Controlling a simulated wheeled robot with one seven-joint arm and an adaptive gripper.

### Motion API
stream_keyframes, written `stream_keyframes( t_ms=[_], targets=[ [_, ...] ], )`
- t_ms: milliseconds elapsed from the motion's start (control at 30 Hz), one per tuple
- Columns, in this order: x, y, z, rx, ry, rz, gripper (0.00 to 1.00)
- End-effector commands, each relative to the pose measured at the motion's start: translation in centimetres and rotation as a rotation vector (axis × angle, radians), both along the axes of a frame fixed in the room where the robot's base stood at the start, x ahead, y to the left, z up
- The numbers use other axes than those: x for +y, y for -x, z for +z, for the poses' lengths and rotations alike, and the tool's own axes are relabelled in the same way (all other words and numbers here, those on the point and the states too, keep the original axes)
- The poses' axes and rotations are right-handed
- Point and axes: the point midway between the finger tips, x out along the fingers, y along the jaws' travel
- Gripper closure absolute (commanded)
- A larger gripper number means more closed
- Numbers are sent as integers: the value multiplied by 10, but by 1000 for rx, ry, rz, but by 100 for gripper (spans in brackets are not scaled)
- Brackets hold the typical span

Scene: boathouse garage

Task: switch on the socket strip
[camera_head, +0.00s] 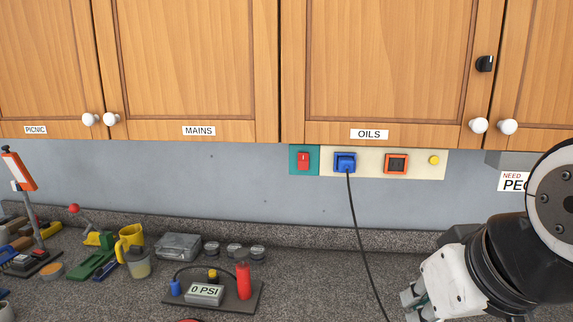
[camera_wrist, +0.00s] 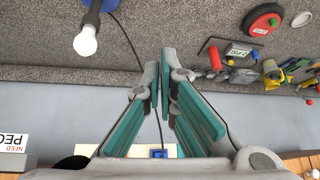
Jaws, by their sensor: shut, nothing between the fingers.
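The socket strip (camera_head: 430,166) is a cream panel on the wall under the cabinets, with a teal left end. On the teal end is a red rocker switch (camera_head: 303,160) with a white mark; whether it is on I cannot tell. My gripper (camera_head: 411,298) is low at the right, apart from the strip. In the wrist view my gripper (camera_wrist: 163,62) is shut and empty; its fingers hide much of the strip, including the red switch.
The black cable (camera_head: 361,237) hangs from the plug to the worktop. A pressure gauge board (camera_head: 236,299) and several tools stand on the worktop at left. A white bulb on a blue base (camera_wrist: 86,42) shows in the wrist view. Wall below the strip is clear except for the cable.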

Motion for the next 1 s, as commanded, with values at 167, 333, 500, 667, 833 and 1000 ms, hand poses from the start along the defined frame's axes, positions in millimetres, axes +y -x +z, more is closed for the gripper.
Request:
stream_keyframes(
  t_ms=[167,333,500,667,833,1000],
  targets=[
    [37,-59,1,-152,-64,69,100],
    [70,-110,7,-313,-123,102,100],
    [98,-151,14,-469,-167,105,100],
    [117,-183,19,-610,-189,80,100],
    [130,-208,22,-757,-186,36,100],
    [138,-224,24,-900,-155,-18,100]
  ],
)
